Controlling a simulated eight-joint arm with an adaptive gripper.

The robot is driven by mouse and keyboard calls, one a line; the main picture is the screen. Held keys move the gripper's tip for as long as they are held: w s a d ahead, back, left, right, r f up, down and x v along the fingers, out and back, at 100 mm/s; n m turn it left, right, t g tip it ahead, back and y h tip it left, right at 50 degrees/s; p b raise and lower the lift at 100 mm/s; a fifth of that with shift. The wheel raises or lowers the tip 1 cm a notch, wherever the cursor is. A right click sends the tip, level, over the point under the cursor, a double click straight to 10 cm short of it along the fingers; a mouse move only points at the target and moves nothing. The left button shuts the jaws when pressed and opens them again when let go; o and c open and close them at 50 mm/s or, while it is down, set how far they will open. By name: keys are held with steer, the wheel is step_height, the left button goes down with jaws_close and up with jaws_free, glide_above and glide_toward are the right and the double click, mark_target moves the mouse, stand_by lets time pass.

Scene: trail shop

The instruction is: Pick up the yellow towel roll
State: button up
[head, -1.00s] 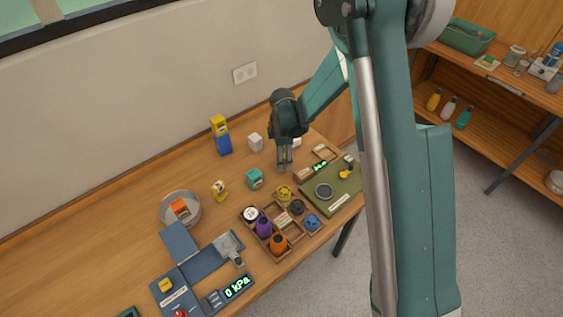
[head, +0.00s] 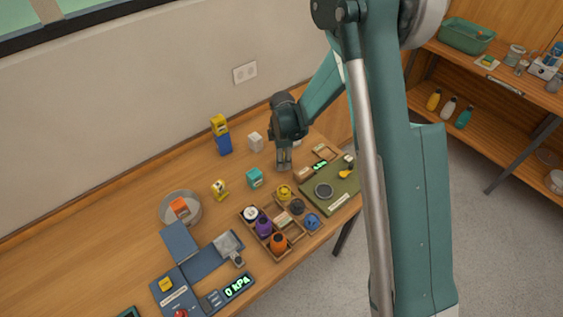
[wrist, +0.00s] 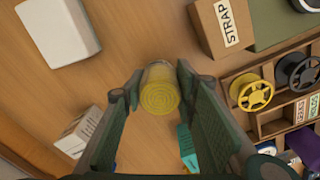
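The yellow towel roll (wrist: 160,92) shows in the wrist view with its spiral end towards the camera, between my two fingertips. My gripper (wrist: 160,82) has a finger against each side of the roll, with no clear gap, so it looks shut on it. In the head view my gripper (head: 284,163) points down low over the back right part of the table. The roll cannot be made out there. I cannot tell whether the roll still touches the table.
A STRAP box (wrist: 222,27) and a wooden organizer (wrist: 268,126) with spools lie to the right. A white block (wrist: 58,30) is at upper left. A white box (wrist: 77,134) and a teal item (wrist: 187,147) stand close to my fingers. A green mat (head: 337,197) lies nearby.

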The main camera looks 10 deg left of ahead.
steer(key=shift+c, duration=0.7)
steer(key=shift+r+b, duration=0.3)
steer(key=shift+r, duration=4.7)
